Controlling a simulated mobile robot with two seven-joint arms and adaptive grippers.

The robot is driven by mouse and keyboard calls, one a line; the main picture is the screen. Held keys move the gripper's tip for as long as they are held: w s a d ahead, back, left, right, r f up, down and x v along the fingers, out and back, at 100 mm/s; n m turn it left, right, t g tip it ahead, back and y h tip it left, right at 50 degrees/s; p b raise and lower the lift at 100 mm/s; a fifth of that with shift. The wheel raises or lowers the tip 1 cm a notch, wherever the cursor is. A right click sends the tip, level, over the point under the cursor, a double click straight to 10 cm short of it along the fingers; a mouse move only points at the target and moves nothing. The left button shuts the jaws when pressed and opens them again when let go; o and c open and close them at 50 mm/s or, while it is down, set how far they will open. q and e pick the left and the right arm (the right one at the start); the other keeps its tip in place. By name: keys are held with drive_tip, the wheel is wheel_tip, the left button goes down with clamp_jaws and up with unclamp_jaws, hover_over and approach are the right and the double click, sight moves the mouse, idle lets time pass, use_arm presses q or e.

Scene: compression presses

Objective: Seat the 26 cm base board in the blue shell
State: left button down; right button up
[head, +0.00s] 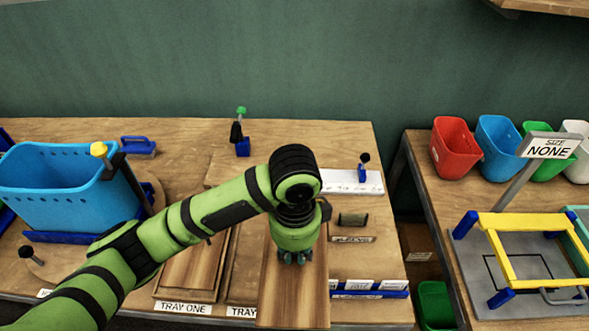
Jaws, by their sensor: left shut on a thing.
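The large light-blue shell (65,195) stands upright at the left of the bench, on a dark-blue fixture, with a row of holes below its rim. It appears empty, but its floor is hidden. My left gripper (294,258) points down at the middle of the front bench and is shut on a flat wooden board (294,300), which lies level beneath it. The fingers are partly hidden by the wrist. I cannot read the board's size. Another wooden board (195,264) lies in the tray labelled TRAY ONE. My right gripper is out of view.
Red (455,147), blue, green and white bins line the right bench's back. A yellow frame (525,222) sits on a grey mat beside a SIZE NONE sign (548,145). A gap separates the benches.

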use_arm(q)
drive_tip(key=a+r+n+b, duration=0.2)
drive_tip(key=a+r+n, duration=0.1)
drive_tip(key=a+n, duration=1.3)
drive_tip(key=shift+w+a+r+n, duration=0.2)
drive_tip(key=shift+w+a+n, duration=0.2)
drive_tip(key=shift+n, duration=0.5)
